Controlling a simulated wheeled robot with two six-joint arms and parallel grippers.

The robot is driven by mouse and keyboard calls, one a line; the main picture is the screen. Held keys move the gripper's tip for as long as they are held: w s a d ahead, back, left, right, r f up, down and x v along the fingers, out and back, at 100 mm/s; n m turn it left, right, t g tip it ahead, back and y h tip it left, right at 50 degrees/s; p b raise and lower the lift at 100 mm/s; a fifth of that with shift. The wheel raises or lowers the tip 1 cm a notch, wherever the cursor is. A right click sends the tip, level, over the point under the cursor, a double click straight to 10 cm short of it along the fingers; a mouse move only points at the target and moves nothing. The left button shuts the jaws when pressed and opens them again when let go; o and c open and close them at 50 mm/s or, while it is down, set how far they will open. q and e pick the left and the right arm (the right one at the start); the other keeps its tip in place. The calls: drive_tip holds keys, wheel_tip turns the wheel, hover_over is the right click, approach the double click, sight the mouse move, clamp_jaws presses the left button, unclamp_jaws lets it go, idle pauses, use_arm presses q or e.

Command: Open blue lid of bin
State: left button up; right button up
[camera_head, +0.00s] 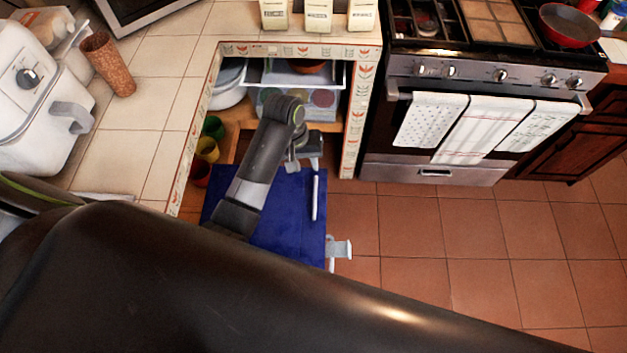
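A flat blue panel (285,222), which looks like the bin's blue lid, lies below the open counter recess. A slim white bar (315,197) runs along its right part, and a pale bracket-like piece (341,248) sticks out at its lower right edge. My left arm crosses over the panel's left part and hides some of it. My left gripper (305,163) is at the panel's far edge, in front of the recess; its fingers are too small to tell open from shut. I cannot tell whether it touches the panel. My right gripper is not in view.
The recess holds a clear container (322,97) and white dishes (229,82), with coloured cups (207,149) at its left. An oven with towels (480,125) stands at right. A tiled counter with a white fryer (38,90) is at left. The floor at right is clear.

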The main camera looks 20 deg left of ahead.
sight(315, 186)
use_arm(q)
drive_tip(key=f, duration=0.3)
drive_tip(key=d+f, duration=0.1)
drive_tip(key=f, duration=0.6)
drive_tip(key=shift+w+d, duration=0.35)
drive_tip(key=shift+w, duration=0.05)
drive_tip(key=shift+d+f, duration=0.1)
drive_tip(key=shift+f, duration=0.35)
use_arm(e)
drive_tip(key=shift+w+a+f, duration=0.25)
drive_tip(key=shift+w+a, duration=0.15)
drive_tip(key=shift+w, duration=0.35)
use_arm(q)
drive_tip(key=shift+c, duration=0.2)
clamp_jaws()
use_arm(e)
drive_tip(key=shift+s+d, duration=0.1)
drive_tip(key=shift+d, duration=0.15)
